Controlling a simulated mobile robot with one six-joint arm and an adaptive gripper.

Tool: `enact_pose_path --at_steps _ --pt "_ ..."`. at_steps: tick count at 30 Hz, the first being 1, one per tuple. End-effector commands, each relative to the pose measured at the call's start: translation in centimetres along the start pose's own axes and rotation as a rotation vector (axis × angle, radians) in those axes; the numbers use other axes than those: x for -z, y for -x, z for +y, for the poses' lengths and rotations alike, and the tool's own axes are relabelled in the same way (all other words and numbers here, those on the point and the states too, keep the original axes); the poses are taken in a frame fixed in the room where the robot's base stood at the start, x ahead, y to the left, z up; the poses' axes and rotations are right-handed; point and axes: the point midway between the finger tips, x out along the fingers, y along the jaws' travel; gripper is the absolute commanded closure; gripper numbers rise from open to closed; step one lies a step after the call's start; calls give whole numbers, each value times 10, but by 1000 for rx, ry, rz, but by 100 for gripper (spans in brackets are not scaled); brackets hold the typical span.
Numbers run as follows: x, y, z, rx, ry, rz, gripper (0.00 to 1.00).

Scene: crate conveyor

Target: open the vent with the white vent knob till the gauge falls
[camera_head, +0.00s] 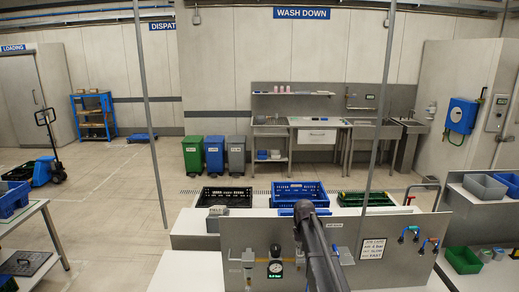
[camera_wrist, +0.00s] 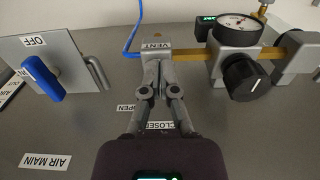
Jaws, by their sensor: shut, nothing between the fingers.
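In the wrist view my gripper (camera_wrist: 160,68) is shut and empty, its fingertips at the grey block labelled VENT (camera_wrist: 156,45). The white vent knob cannot be made out; the fingers cover that spot. OPEN (camera_wrist: 125,107) and CLOSED (camera_wrist: 162,126) labels lie on the grey panel beside the fingers. The round gauge (camera_wrist: 237,27) sits to the right of the vent block, seen at a slant, so its needle cannot be read. In the head view the gauge (camera_head: 275,268) shows small, left of my arm, with a green display under it. My arm hides the vent there.
A black knob (camera_wrist: 246,77) stands close to the right of my fingers. A blue lever (camera_wrist: 42,78) by an OFF label is at the left, with a metal handle between. Blue tubing (camera_wrist: 133,35) rises at the vent. Crates (camera_head: 300,190) stand behind the panel (camera_head: 240,236).

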Motion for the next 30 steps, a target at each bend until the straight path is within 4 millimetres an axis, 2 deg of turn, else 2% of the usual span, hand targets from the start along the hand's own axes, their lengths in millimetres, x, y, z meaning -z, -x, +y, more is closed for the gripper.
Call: enact_pose_path --at_steps 1,12,26,30 --pt "0 9 0 0 0 0 100" --pt "0 36 0 0 0 0 100" --pt "0 37 0 0 0 0 100" --pt "-8 29 0 0 0 0 100"
